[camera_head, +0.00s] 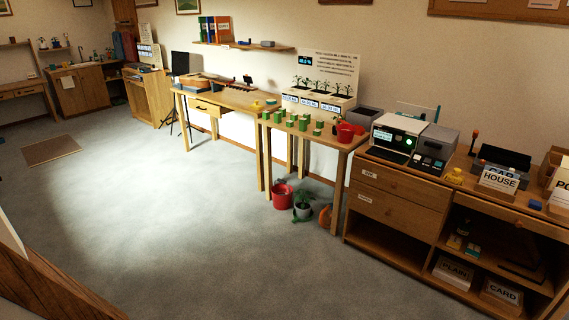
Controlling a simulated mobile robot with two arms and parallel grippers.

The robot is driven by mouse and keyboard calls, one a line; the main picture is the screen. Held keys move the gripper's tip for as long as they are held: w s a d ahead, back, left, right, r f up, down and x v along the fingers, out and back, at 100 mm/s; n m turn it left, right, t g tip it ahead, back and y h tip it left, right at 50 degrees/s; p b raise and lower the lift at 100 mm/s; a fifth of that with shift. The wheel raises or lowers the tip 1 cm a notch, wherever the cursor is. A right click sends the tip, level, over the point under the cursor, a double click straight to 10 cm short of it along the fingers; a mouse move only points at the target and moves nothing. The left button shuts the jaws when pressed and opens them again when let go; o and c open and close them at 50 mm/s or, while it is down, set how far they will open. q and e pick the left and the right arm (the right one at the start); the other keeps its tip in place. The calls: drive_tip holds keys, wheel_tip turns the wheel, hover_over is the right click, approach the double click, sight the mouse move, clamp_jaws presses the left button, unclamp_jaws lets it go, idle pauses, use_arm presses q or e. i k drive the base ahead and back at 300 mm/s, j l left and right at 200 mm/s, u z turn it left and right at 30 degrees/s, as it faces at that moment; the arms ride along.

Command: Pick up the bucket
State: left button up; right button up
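A red bucket (282,195) stands upright on the grey floor in front of the wooden plant table, near its left leg. A second, smaller red container (345,132) sits on top of that table at its right end. Neither of my grippers shows in the head view, so I cannot see whether they are open or shut.
A wooden cabinet (398,205) stands to the right. The floor (180,220) left of the bucket is clear.

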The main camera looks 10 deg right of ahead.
sight(282, 193)
drive_tip(key=i, duration=2.15)
